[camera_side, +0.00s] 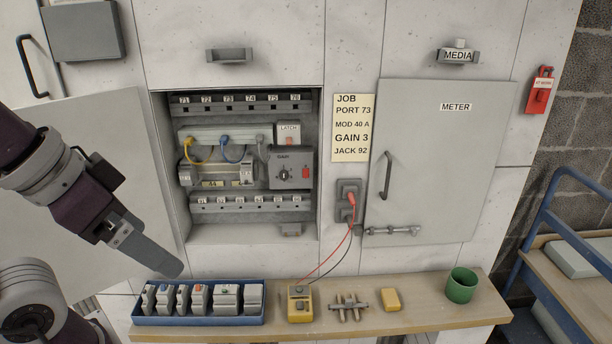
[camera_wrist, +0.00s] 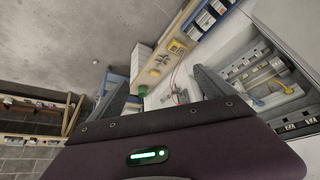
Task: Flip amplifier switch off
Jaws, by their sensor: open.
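The amplifier (camera_side: 291,170) is a grey box marked GAIN inside the open wall cabinet, with a dark round knob. A small red switch (camera_side: 306,172) sits at its right side; its on or off position is too small to tell. My gripper (camera_side: 176,268) is at the left in the side view, pointing down to the right, outside the cabinet and well away from the amplifier. In the wrist view my gripper (camera_wrist: 162,84) shows two fingers wide apart with nothing between them. The cabinet interior (camera_wrist: 270,85) is at the right there, and I cannot make out the switch.
A LATCH box (camera_side: 288,132) sits just above the amplifier. Terminal rows run above and below. A blue tray of modules (camera_side: 198,319), a yellow meter (camera_side: 300,303) and a green cup (camera_side: 461,286) stand on the shelf. A cabinet door (camera_side: 80,200) hangs open at left.

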